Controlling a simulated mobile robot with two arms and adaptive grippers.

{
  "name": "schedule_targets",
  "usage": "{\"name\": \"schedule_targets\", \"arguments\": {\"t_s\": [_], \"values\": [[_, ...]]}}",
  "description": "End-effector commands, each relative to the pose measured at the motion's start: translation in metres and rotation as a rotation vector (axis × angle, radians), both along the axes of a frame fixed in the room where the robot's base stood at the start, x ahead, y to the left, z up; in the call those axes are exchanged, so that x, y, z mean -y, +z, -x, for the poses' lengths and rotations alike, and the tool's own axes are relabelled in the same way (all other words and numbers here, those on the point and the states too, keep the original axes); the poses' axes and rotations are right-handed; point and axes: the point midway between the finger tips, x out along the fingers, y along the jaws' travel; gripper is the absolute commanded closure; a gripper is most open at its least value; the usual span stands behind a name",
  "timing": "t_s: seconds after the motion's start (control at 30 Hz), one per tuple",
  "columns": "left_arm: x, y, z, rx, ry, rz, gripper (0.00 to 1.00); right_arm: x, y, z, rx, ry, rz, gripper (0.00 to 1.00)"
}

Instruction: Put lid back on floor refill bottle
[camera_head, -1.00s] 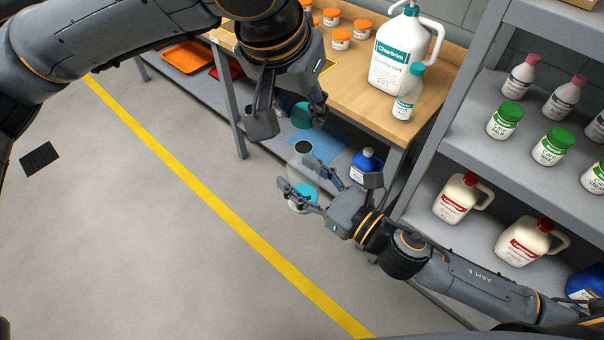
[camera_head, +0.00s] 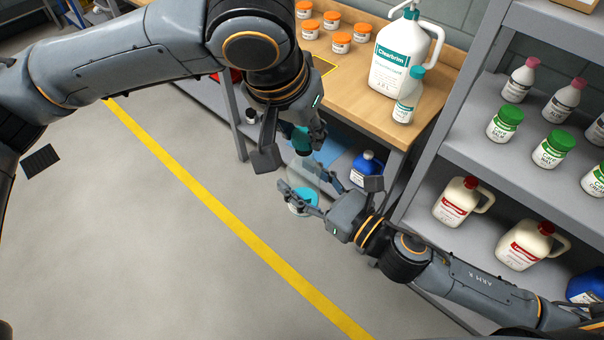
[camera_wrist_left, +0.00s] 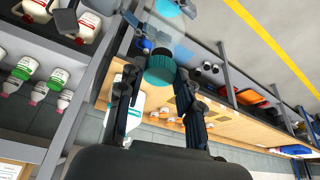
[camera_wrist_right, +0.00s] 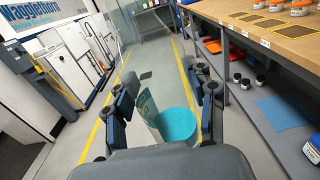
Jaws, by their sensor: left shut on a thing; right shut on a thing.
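My left gripper (camera_head: 293,150) points down and is shut on a teal lid (camera_head: 302,141); the lid also shows between the fingers in the left wrist view (camera_wrist_left: 160,68). My right gripper (camera_head: 304,182) is shut on a clear refill bottle (camera_head: 303,169) with teal liquid in its bottom, held upright off the floor. The bottle also shows in the right wrist view (camera_wrist_right: 177,123). The lid is right at the top of the bottle, and the bottle's mouth is hidden behind the left gripper. I cannot tell whether lid and bottle touch.
A wooden bench (camera_head: 345,93) behind carries a large white Cleartrim jug (camera_head: 398,65), a smaller teal-capped bottle (camera_head: 408,97) and several orange-lidded jars. A blue bottle (camera_head: 367,166) stands on its lower shelf. A grey shelf rack (camera_head: 470,145) is at right.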

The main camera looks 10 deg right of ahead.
Motion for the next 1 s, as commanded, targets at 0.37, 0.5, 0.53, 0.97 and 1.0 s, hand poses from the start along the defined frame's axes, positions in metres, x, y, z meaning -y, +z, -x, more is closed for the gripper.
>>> {"name": "schedule_targets", "arguments": {"t_s": [0.37, 0.5, 0.53, 0.97, 1.0], "values": [[0.000, 0.000, 0.000, 0.000, -0.001, 0.000, 0.74, 0.000, 0.000, 0.000, 0.000, 0.000, 0.000, 1.00], [0.000, -0.002, 0.001, -0.001, -0.001, -0.001, 0.74, 0.000, 0.000, 0.000, 0.000, 0.000, 0.000, 1.00], [0.000, -0.004, 0.001, -0.001, 0.000, -0.001, 0.74, 0.000, 0.000, 0.000, 0.000, 0.000, 0.000, 1.00], [0.000, -0.018, 0.000, 0.001, 0.000, -0.001, 0.74, 0.000, 0.000, 0.000, 0.000, 0.000, 0.000, 1.00], [0.000, -0.018, 0.000, 0.001, 0.000, -0.001, 0.74, 0.000, 0.000, 0.000, 0.000, 0.000, 0.000, 1.00]]}}
